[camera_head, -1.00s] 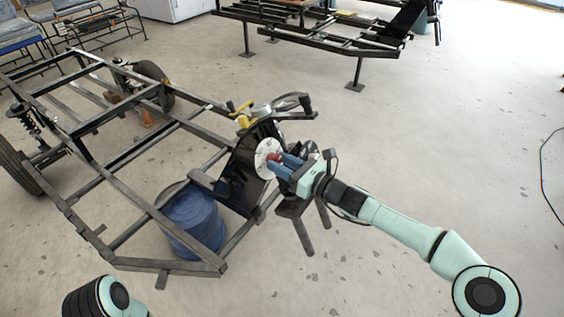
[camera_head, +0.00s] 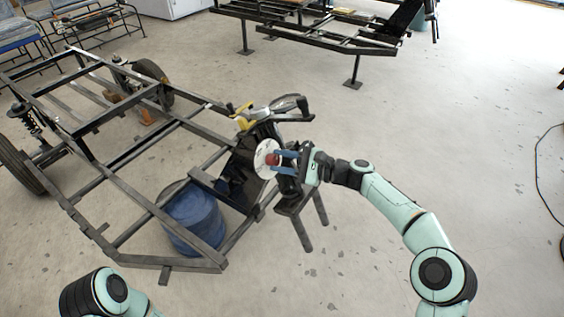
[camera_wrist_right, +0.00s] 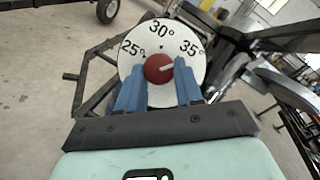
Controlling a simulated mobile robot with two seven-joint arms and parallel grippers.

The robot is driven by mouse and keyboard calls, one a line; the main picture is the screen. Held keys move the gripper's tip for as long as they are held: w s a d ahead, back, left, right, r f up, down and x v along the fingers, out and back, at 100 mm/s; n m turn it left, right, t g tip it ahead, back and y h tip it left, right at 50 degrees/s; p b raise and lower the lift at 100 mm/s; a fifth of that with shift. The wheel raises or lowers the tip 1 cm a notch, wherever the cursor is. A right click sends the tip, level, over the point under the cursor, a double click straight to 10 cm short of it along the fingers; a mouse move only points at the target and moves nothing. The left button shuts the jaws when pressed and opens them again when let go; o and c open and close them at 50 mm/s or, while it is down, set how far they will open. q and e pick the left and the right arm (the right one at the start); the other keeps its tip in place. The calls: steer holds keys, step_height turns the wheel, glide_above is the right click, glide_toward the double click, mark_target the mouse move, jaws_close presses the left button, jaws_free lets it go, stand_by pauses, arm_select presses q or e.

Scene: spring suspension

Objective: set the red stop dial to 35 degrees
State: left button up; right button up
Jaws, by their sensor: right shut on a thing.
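The red stop dial (camera_wrist_right: 158,69) sits at the centre of a white round plate (camera_wrist_right: 172,33) marked 25°, 30° and 35°. The dial's white line points right, roughly toward the 35° side; I cannot tell whether it is exactly on that mark. The blue fingers of my right gripper (camera_wrist_right: 160,90) stand on both sides of the dial and are shut on it. In the head view, the dial (camera_head: 270,160) shows between the fingertips of my right gripper (camera_head: 277,160), with the plate (camera_head: 262,152) behind. My left gripper is out of view.
The plate is on a dark panel (camera_head: 238,172) at the corner of a black metal frame (camera_head: 112,181). A blue drum (camera_head: 194,218) stands under the frame. Open floor lies to the right.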

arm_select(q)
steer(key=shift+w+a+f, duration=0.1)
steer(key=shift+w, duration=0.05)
arm_select(e)
steer(key=shift+n+g, duration=0.3)
steer(key=shift+n, duration=0.4)
steer(key=o, duration=1)
steer(key=shift+o, duration=0.2)
steer(key=shift+d, duration=0.15)
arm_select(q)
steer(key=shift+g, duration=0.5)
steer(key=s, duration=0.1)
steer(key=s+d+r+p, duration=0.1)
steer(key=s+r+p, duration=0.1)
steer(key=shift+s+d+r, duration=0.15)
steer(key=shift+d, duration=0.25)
arm_select(e)
steer(key=v, duration=1.3)
